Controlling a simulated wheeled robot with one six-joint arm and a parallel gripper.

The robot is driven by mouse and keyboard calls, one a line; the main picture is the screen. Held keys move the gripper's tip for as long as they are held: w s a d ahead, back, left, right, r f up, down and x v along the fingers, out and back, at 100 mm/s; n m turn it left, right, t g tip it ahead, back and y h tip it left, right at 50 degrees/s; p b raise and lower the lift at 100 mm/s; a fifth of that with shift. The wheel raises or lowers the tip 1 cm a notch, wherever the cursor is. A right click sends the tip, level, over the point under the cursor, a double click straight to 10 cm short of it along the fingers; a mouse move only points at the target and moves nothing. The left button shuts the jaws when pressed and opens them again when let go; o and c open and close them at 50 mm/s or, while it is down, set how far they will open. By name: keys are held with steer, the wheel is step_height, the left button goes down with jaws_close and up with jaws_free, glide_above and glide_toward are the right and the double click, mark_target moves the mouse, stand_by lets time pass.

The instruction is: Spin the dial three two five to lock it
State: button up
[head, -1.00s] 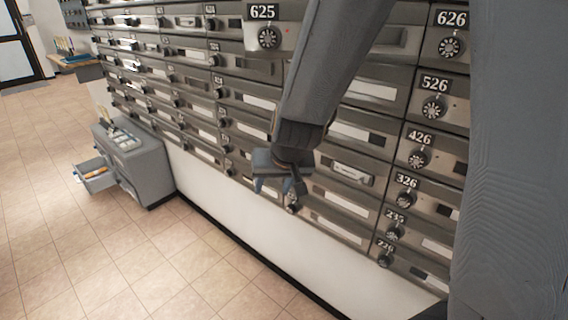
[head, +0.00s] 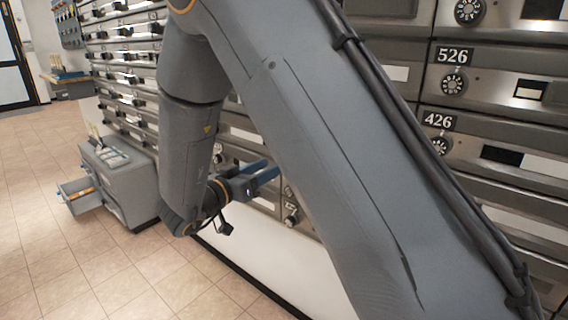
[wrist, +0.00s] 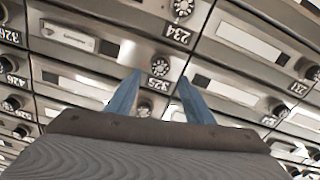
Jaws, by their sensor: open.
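The dial of box 325 (wrist: 160,67) is a round dark knob with a silver face. It shows in the wrist view just above its upside-down 325 label (wrist: 158,83). My gripper (wrist: 160,76) is open, its two blue fingers reaching to either side of that dial and label; I cannot tell whether they touch. Another dial (wrist: 145,107) shows lower down between the fingers. In the head view my gripper (head: 272,172) is side-on at the mailbox wall, and I cannot make out the 325 dial there.
Box labels 526 (head: 454,56) and 426 (head: 438,121) are at the right. Neighbouring dials surround the gripper, including the one by label 234 (wrist: 178,33). A grey cabinet (head: 130,190) with an open drawer (head: 85,202) stands at the left. The tiled floor (head: 100,270) is clear.

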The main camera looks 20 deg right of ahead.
steer(key=x, duration=0.6)
steer(key=shift+w+d+b, duration=0.25)
steer(key=shift+d+b, duration=0.05)
steer(key=shift+c, duration=0.5)
steer(key=c, duration=0.9)
steer(key=shift+c, duration=0.2)
steer(key=shift+m, duration=0.3)
